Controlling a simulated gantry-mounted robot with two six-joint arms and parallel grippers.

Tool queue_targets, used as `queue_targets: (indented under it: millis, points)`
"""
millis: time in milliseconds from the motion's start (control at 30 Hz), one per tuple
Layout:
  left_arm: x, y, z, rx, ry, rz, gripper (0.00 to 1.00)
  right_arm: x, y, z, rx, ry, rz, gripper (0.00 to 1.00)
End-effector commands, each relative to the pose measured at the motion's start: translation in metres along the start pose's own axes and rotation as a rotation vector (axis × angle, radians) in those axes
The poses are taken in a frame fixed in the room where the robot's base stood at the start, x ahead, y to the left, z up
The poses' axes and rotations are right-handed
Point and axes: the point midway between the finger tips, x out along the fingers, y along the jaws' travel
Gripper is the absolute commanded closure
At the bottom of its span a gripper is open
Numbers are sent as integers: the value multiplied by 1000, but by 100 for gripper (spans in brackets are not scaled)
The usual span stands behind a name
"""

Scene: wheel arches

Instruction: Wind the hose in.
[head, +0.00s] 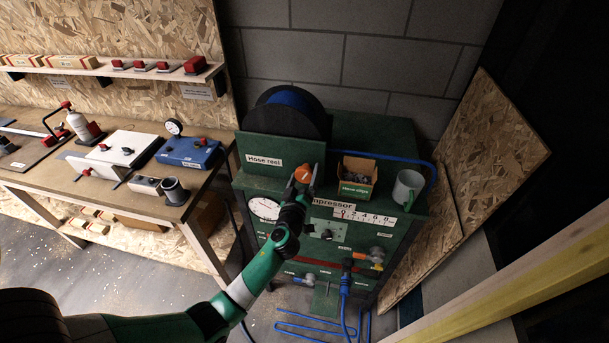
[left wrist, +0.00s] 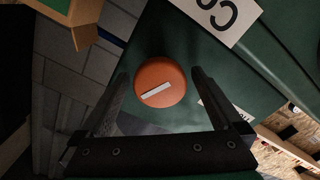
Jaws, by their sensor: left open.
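The hose reel (head: 285,118) is a black drum with blue hose on it, behind a green panel labelled "Hose reel" on top of the green compressor cabinet (head: 395,230). An orange round knob (head: 303,173) with a pale bar mark is at the lower right of that panel. My left gripper (head: 303,181) is open at the knob. In the left wrist view the knob (left wrist: 161,82) shows between the two open fingers (left wrist: 160,95); I cannot tell if they touch it. Blue hose (head: 310,328) lies in loops on the floor below the cabinet. My right gripper is out of view.
A cardboard box of clips (head: 357,177) and a grey-green mug (head: 407,188) stand on the cabinet to the right of the knob. Blue hose (head: 400,158) also runs behind them. A workbench (head: 110,195) with tools is at left; a yellow beam (head: 520,285) crosses the lower right.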

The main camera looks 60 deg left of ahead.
Motion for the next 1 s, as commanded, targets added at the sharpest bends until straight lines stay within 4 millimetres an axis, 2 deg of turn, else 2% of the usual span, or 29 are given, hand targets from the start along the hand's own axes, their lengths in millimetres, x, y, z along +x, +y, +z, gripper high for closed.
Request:
queue_targets:
  millis: [233, 700, 1000]
  points:
    - [1, 0, 0, 0, 1, 1, 0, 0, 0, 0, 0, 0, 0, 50]
    - [1, 0, 0, 0, 1, 0, 82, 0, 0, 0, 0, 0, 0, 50]
    - [1, 0, 0, 34, 0, 1, 82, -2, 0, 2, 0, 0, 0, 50]
